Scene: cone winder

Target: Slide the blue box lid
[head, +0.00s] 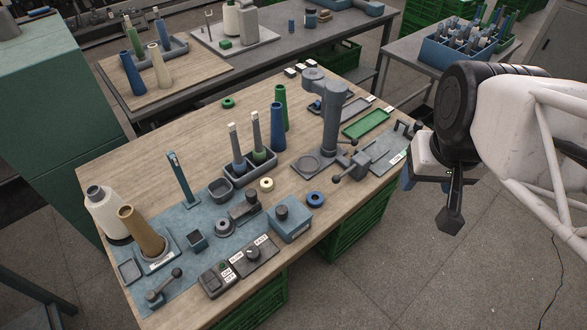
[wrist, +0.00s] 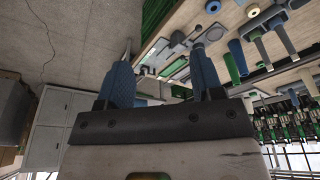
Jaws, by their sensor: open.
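The blue box (head: 290,224) stands on the wooden bench near its front edge, right of the blue-grey plate. Its blue top carries a dark round knob (head: 281,212); I cannot tell where the lid's edge runs or whether it has slid. My gripper (head: 428,196) hangs beyond the bench's right end, well apart from the box. In the wrist view my gripper (wrist: 163,62) shows two blue-padded fingers spread apart with nothing between them. I cannot pick out the box surely in the wrist view.
A grey post fixture (head: 332,125) rises between box and far side. A grey clamp block (head: 375,160) with a lever sits at the right end. A dark control box (head: 255,256), a blue ring (head: 315,199) and a grey lever part (head: 243,206) surround the box. Floor below my gripper is clear.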

